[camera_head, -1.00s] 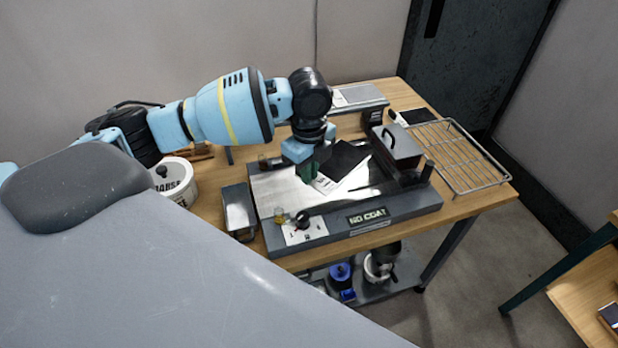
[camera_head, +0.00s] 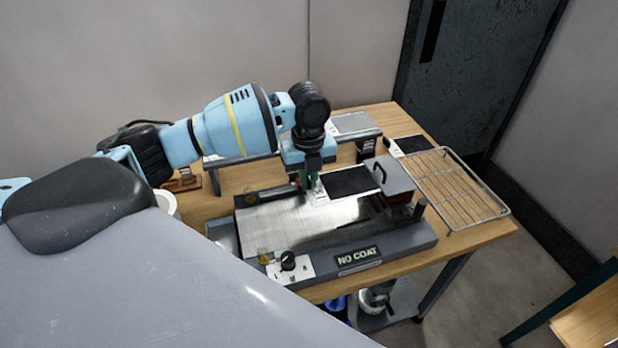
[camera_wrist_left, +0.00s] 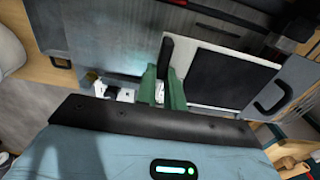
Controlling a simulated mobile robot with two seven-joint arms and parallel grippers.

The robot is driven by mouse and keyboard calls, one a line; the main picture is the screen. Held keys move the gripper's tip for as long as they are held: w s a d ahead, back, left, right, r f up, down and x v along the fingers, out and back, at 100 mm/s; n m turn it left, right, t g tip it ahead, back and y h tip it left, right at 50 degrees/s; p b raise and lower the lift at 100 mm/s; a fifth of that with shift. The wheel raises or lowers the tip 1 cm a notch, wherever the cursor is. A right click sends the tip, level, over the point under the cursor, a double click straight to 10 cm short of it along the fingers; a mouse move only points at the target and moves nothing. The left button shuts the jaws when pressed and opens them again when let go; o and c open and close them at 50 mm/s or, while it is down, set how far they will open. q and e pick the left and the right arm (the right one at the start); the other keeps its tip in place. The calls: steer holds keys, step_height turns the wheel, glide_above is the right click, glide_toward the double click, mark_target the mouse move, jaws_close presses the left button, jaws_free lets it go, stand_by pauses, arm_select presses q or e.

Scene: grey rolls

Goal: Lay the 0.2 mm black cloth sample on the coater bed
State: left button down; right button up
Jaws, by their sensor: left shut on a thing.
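My left gripper (camera_head: 311,186) is over the back edge of the coater bed (camera_head: 280,228), pointing down. Its green fingers (camera_wrist_left: 162,92) are shut on the white label end of a black cloth sample (camera_head: 350,181). The sample extends to the right from the fingers, level with the bed's back edge; I cannot tell whether it touches anything. In the left wrist view the black sample (camera_wrist_left: 222,80) lies on a white border, right of the fingers. The label's thickness text is unreadable. My right gripper is not in view.
A grey block with a handle (camera_head: 389,176) stands at the bed's right. A wire rack (camera_head: 450,185) lies farther right. Another black sample (camera_head: 412,144) lies behind it. A sign (camera_head: 358,256) reading "NO COAT" is on the bed's front. The bed's silver middle is bare.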

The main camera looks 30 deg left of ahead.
mark_target(309, 189)
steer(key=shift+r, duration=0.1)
